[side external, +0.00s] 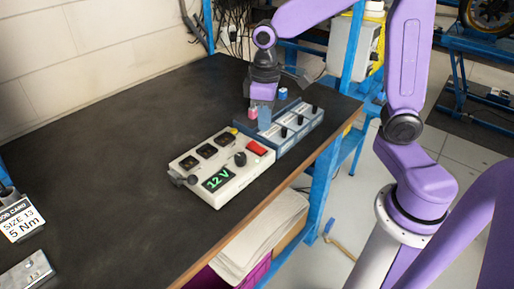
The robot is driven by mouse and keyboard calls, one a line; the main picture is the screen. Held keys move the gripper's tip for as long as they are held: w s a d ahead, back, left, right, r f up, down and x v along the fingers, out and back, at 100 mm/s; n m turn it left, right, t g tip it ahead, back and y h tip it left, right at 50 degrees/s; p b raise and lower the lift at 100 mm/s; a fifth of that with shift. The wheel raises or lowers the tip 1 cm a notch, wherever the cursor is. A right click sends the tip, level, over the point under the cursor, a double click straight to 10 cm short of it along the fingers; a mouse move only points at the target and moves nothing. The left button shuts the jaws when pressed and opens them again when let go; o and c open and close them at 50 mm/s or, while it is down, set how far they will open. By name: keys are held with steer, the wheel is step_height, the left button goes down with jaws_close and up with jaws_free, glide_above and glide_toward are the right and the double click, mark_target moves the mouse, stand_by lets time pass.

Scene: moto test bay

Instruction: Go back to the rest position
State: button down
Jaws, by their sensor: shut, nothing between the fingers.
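My gripper (262,113) is at the end of my purple arm, pointing down over the blue-grey box with black knobs (290,124) at the back right of the bench. It is shut, with nothing seen between its fingers. Its tips are close to the box's far left part, next to a small pink-red piece (252,113); I cannot tell whether they touch. A blue cap (283,93) stands just right of the gripper. A white power unit (222,167) with a green "12 V" display sits in front of the box.
The dark bench top (110,150) is clear at left and centre. A job card reading "SIZE 13 5 Nm" (20,218) and a metal block (27,273) are at the lower left. A blue post (355,45) and grey cabinet (345,50) stand behind the bench's right edge.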

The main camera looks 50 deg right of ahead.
steer(key=s+n, duration=0.6)
steer(key=s, duration=1.5)
steer(key=shift+f+n, duration=0.3)
steer(key=shift+w, duration=0.1)
stand_by(0.4)
